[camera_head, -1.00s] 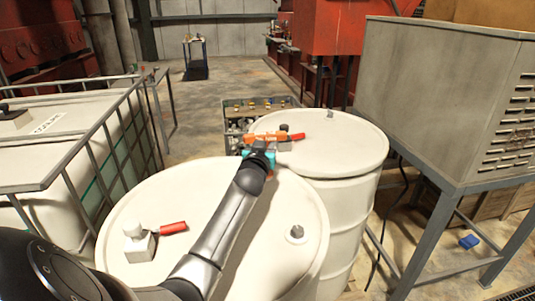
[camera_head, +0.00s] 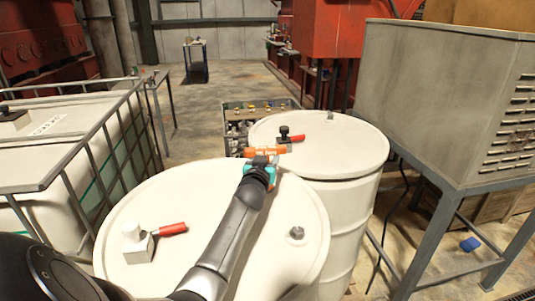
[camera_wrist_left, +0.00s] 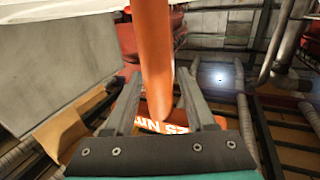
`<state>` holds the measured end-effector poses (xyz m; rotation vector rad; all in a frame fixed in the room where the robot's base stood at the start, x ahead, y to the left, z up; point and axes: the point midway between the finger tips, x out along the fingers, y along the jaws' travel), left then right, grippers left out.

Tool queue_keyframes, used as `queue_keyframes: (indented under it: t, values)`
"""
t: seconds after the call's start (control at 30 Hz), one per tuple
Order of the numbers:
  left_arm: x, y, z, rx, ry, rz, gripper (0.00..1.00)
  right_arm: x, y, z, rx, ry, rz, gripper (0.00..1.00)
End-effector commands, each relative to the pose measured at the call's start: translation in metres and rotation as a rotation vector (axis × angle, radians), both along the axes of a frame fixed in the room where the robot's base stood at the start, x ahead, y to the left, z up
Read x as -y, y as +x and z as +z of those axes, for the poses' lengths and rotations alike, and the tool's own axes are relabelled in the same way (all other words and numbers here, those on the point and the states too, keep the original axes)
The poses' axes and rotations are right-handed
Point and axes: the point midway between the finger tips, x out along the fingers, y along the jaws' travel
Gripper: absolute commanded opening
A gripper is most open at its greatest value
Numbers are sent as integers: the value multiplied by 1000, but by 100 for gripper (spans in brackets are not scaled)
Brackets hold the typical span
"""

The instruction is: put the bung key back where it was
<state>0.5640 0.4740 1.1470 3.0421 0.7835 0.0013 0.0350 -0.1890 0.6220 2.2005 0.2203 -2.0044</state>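An orange bung key (camera_head: 264,152) with white lettering is in my left gripper (camera_head: 261,165). In the head view it shows above the near edge of the far white drum (camera_head: 340,150). In the left wrist view the orange bar of the key (camera_wrist_left: 155,60) runs between my two fingers (camera_wrist_left: 160,100), with a lettered orange part behind it. The fingers look closed on the bar. I cannot tell whether the key touches a drum. My arm crosses over the near white drum (camera_head: 180,210). My right gripper is out of view.
A black tap (camera_head: 284,134) with a red handle stands on the far drum. A crate (camera_head: 238,112) of small parts lies behind. A caged tank (camera_head: 60,150) stands left.

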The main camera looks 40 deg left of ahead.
Motion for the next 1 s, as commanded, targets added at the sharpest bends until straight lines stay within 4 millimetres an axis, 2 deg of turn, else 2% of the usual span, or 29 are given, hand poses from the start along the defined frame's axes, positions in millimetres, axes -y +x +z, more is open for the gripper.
queue_keyframes:
  t: [0.37, 0.47, 1.0]
  values:
    - [0, 0, -2, -1, 2, 0, 57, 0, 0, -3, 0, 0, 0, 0]
    - [5, -8, -1, -1, 0, -1, 57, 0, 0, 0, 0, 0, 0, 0]
    - [44, -79, -2, -2, -2, -1, 57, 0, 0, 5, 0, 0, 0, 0]
